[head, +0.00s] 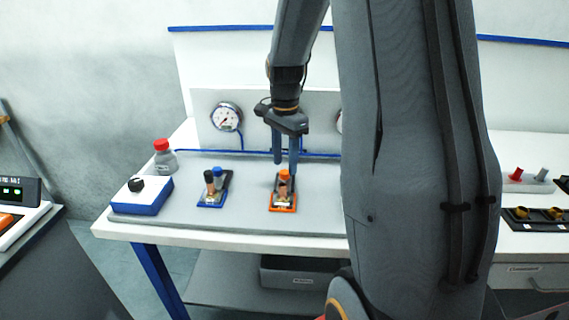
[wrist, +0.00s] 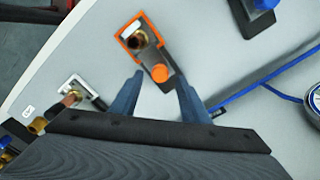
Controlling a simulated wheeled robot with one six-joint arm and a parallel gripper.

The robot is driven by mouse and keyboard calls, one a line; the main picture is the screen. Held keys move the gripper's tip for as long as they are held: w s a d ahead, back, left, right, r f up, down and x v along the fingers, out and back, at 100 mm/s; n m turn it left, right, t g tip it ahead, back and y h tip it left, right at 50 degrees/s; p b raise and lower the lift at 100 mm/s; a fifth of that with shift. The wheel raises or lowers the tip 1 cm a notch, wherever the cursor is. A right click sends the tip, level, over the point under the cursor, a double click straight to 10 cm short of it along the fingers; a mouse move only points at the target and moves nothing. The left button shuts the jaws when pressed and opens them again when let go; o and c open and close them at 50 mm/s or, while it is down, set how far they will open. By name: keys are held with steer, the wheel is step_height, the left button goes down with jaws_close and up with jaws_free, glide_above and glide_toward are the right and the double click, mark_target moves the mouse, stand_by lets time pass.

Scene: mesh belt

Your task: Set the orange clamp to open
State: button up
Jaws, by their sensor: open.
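The orange clamp (head: 284,208) sits on the grey bench top, with an orange base plate, a copper-coloured part and an orange-capped handle. In the wrist view, its orange frame (wrist: 121,38) is near the top and its orange cap (wrist: 160,73) lies between my fingertips in the picture. My gripper (head: 285,163) is open, pointing down just above and behind the cap in the head view. In the wrist view, my gripper (wrist: 160,88) has one finger on either side of the cap, with gaps visible. I cannot tell exact height or contact.
A blue-based clamp (head: 211,203) stands to the left. Further left are a blue-and-white box with a black knob (head: 141,195) and a grey bottle with a red cap (head: 164,157). A pressure gauge (head: 226,117) is on the back panel. My arm hides the bench to the right.

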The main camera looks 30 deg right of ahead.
mark_target(284, 180)
steer(key=shift+f, duration=1.25)
jaws_close()
